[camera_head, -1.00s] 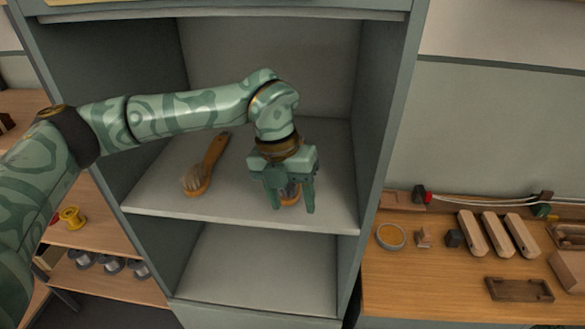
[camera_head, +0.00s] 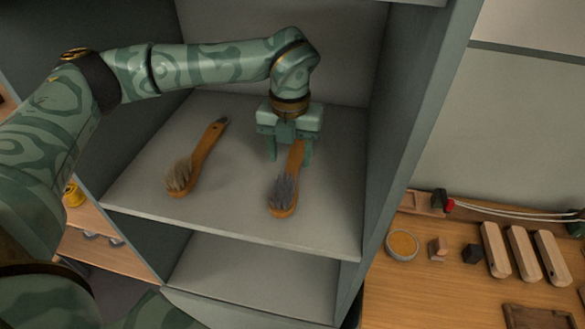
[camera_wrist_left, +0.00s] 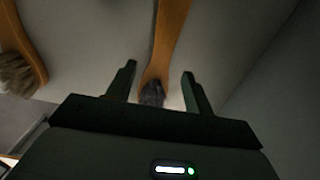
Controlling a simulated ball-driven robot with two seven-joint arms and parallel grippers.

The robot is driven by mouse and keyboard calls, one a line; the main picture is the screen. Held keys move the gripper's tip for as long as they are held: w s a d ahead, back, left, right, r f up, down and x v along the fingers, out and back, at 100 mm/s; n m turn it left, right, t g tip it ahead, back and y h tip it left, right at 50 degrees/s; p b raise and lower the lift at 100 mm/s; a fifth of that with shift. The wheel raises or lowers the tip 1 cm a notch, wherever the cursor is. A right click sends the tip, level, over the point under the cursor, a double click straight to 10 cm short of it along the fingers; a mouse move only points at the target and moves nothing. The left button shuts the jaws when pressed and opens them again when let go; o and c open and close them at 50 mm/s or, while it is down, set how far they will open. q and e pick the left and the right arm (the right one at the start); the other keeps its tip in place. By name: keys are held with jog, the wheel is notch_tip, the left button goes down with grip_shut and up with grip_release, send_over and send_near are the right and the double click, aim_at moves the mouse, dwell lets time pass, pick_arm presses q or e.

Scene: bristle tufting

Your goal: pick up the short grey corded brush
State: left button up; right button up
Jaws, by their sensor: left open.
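The short brush with grey bristles (camera_head: 284,193) lies on the cabinet shelf, its wooden handle (camera_head: 296,153) running back under my left gripper. My left gripper (camera_head: 290,161) is open and points down, with its fingers on either side of the handle. In the left wrist view the brush's handle (camera_wrist_left: 168,45) shows between the two open fingers (camera_wrist_left: 159,72), and its dark grey bristles (camera_wrist_left: 152,94) are partly hidden by the gripper body. I cannot tell whether the fingers touch the handle. No cord can be made out. My right gripper is not in view.
A second brush with pale bristles (camera_head: 180,176) lies to the left on the same shelf (camera_head: 235,215); its bristles also show in the left wrist view (camera_wrist_left: 15,74). The cabinet's right wall (camera_head: 405,110) stands close to the gripper. A wooden workbench (camera_head: 430,290) is at the right.

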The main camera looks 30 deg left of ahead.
aim_at(290, 166)
pick_arm(q)
jog(key=f, duration=0.4)
jog(key=shift+w, duration=0.2)
jog(key=shift+f, duration=0.15)
jog(key=shift+s, duration=0.1)
jog(key=c, duration=1.1)
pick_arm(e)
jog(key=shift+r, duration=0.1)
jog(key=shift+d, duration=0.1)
